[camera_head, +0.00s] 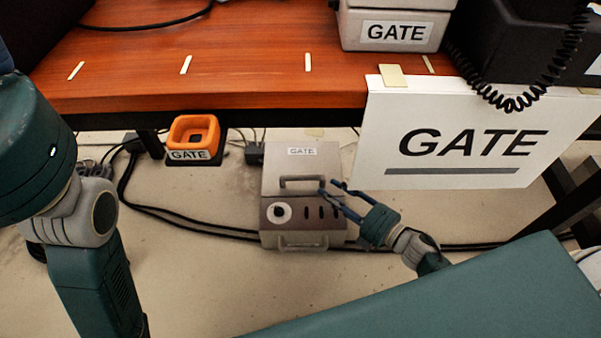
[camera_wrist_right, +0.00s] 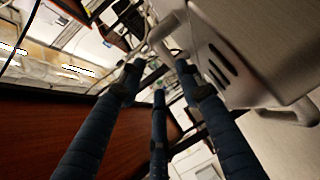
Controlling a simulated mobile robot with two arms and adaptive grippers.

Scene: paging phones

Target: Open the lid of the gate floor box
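The gate floor box (camera_head: 288,234) is a grey metal box on the floor under the table, with a GATE label. Its lid (camera_head: 284,164) lies shut, with a bar handle (camera_head: 300,181) near its front edge. A darker panel with a white round part and several dark slots sits in front of the handle. My right gripper (camera_head: 331,187) is at the right end of this handle, fingers spread. In the right wrist view, the open fingers (camera_wrist_right: 158,78) point toward a grey handle (camera_wrist_right: 164,34) close to the fingertips; contact cannot be told. My left gripper is out of view.
The wooden table (camera_head: 230,62) overhangs behind the box. A white GATE sign (camera_head: 460,140) hangs from its edge at right. An orange GATE-labelled holder (camera_head: 178,133) is under the edge at left. Black cables (camera_head: 190,222) run along the floor beside the box.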

